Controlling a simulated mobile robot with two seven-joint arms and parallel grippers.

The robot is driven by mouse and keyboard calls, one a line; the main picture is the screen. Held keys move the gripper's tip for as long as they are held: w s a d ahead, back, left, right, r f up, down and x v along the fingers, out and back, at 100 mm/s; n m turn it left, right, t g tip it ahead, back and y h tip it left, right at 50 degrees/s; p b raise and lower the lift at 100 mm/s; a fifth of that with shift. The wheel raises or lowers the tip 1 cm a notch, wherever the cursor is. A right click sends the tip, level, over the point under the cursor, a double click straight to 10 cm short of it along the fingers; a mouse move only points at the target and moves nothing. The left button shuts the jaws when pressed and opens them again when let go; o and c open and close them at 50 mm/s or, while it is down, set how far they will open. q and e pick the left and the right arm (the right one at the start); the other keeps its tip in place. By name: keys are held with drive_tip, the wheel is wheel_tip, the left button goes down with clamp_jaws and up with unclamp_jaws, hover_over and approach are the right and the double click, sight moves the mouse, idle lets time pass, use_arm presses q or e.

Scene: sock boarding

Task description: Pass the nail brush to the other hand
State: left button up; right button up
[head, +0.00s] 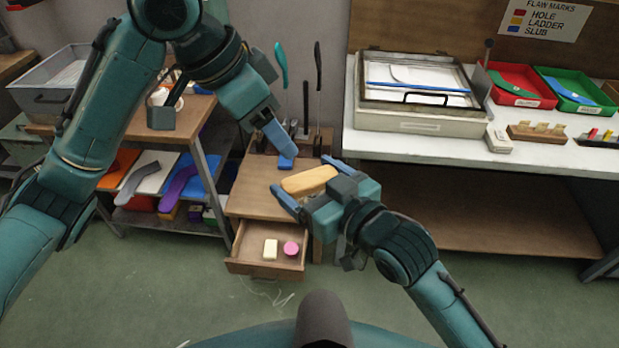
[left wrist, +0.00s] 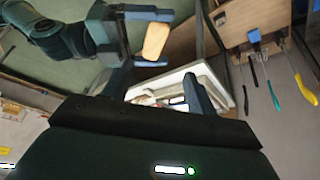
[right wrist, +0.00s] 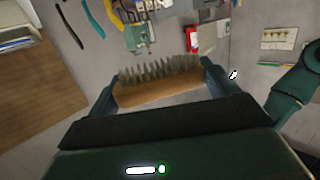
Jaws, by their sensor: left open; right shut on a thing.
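The nail brush (head: 310,180) has a tan wooden back and grey bristles. My right gripper (head: 305,183) is shut on it, with one finger at each end, and holds it above the wooden cabinet. In the right wrist view the brush (right wrist: 158,90) lies across between the fingers, bristles toward the top of the picture. The left wrist view shows its plain wooden back (left wrist: 157,41). My left gripper (head: 283,157) is open and empty, just above and left of the brush in the head view, apart from it.
Below, an open drawer (head: 238,267) of the cabinet holds a cream bar (head: 270,249) and a pink round thing (head: 291,248). Tools stand upright at the cabinet's back, including a teal-handled one (head: 281,66). A white bench (head: 450,152) stands right, a shelf unit left.

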use_arm(q)
drive_tip(key=w+a+f+n+t, duration=0.2)
drive_tip(key=a+f+n, duration=0.3)
drive_tip(key=f, duration=0.6)
drive_tip(key=w+a+f+n+t, duration=0.2)
drive_tip(key=a+f+n, duration=0.25)
drive_tip(key=f, duration=0.65)
drive_tip(key=s+d+f+t+y, duration=0.1)
drive_tip(key=s+f+t, duration=0.3)
drive_tip(key=s+f, duration=0.9)
drive_tip(key=s+m, duration=0.1)
drive_tip(key=s, duration=0.2)
drive_tip(key=shift+s+d, duration=0.3)
drive_tip(key=shift+d, duration=0.05)
